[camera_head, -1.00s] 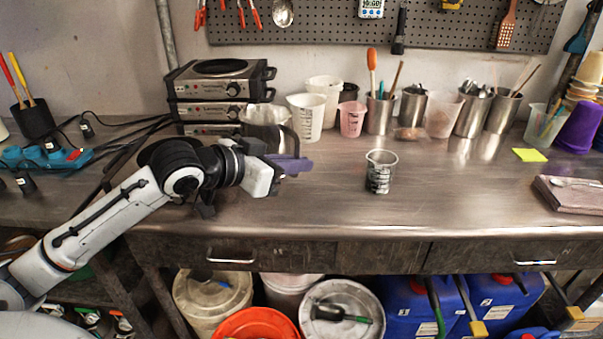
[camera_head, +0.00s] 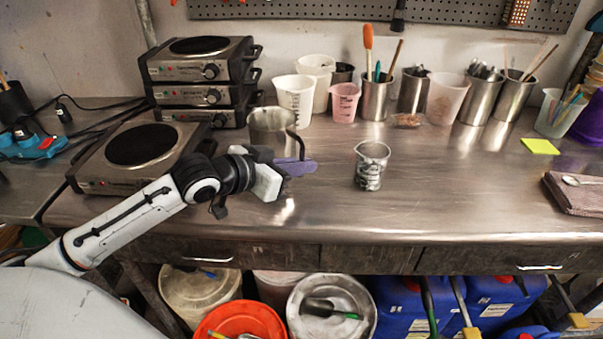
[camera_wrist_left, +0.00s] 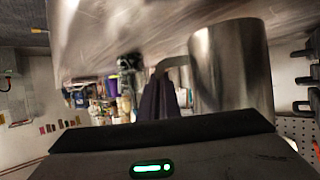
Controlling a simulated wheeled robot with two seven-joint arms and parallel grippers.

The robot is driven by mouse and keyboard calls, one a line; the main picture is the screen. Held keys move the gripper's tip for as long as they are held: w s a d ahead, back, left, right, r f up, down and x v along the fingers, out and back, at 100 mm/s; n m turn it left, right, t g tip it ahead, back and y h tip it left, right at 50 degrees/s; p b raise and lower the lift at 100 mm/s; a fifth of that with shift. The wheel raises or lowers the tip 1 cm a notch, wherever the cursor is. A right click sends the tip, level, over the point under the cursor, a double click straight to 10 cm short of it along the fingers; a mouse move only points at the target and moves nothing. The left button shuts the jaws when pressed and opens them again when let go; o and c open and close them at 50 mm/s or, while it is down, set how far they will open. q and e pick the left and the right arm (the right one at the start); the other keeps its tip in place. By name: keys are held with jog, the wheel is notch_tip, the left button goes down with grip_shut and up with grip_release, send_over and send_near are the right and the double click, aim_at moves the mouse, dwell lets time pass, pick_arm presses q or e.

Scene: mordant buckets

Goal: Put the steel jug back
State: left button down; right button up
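The steel jug (camera_head: 270,128) is a shiny metal cylinder with a dark curved handle (camera_head: 298,143), upright in front of the hot plate stack. My left gripper (camera_head: 298,166) has purple fingers, which are closed at the jug's handle. In the left wrist view the jug (camera_wrist_left: 232,68) fills the centre right, with the purple fingers (camera_wrist_left: 160,98) right beside it at the handle. The fingers hide part of the handle. The jug seems held just above the steel bench (camera_head: 430,215), but the exact gap is unclear. My right gripper is out of view.
A single hot plate (camera_head: 90,172) sits left of the jug, below a stack of hot plates (camera_head: 205,97). White beakers (camera_head: 294,102) and a pink beaker (camera_head: 345,103) stand behind.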

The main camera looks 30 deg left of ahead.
pick_arm(q)
jog(key=shift+f, duration=0.8)
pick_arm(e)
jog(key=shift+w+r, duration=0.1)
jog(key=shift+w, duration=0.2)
pick_arm(q)
jog(key=shift+f, duration=0.1)
jog(key=c, duration=2.3)
grip_release()
jog(key=shift+f, duration=0.2)
jog(key=o, duration=0.3)
